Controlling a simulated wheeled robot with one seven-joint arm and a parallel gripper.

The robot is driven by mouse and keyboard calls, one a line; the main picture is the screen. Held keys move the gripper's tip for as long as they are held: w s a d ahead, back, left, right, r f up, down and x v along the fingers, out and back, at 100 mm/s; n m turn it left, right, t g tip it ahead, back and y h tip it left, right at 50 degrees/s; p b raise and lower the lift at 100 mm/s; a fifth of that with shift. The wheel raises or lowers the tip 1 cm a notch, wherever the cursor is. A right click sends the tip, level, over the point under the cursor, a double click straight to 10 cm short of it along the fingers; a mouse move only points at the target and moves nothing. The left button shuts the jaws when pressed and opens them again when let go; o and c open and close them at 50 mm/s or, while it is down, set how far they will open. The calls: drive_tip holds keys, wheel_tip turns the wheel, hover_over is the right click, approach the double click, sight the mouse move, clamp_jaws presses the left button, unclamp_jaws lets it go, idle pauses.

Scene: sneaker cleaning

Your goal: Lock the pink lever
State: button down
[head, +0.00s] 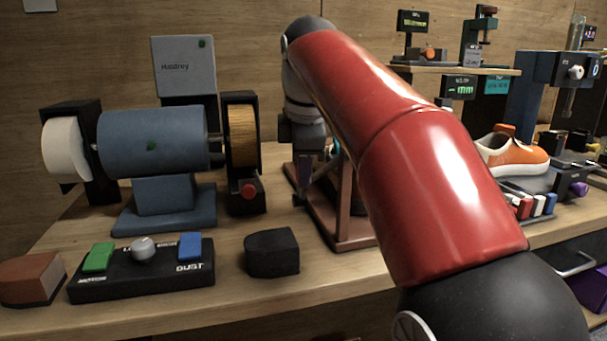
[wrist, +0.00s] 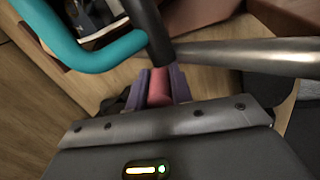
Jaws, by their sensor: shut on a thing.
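The pink lever (wrist: 158,88) shows in the wrist view as a short pink piece between the two purple fingers of my gripper (wrist: 158,78). The fingers are shut on it. A dark rod and a steel bar cross just beyond the fingertips. In the head view my gripper (head: 303,192) points down beside a reddish-brown stand (head: 345,205), right of the bench grinder. I cannot make out the lever itself there. My red arm hides much of the stand's right side.
The blue bench grinder (head: 150,140) with its wheels stands left of my gripper. In front are a black button box (head: 140,270) and a dark block (head: 272,252). An orange sneaker (head: 515,155) is at the right. A teal bar (wrist: 110,52) shows close by in the wrist view.

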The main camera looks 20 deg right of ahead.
drive_tip(key=shift+s+f+t+b, duration=0.55)
drive_tip(key=shift+t+b, duration=0.15)
drive_tip(key=shift+b, duration=0.4)
drive_tip(key=shift+s+r+t+b, duration=0.1)
drive_tip(key=shift+r+t+b, duration=0.1)
drive_tip(key=shift+t+b, duration=0.15)
drive_tip(key=c, duration=1.2)
unclamp_jaws()
drive_tip(key=shift+c, duration=0.2)
drive_tip(key=p+v, duration=0.2)
drive_tip(key=v, duration=0.6)
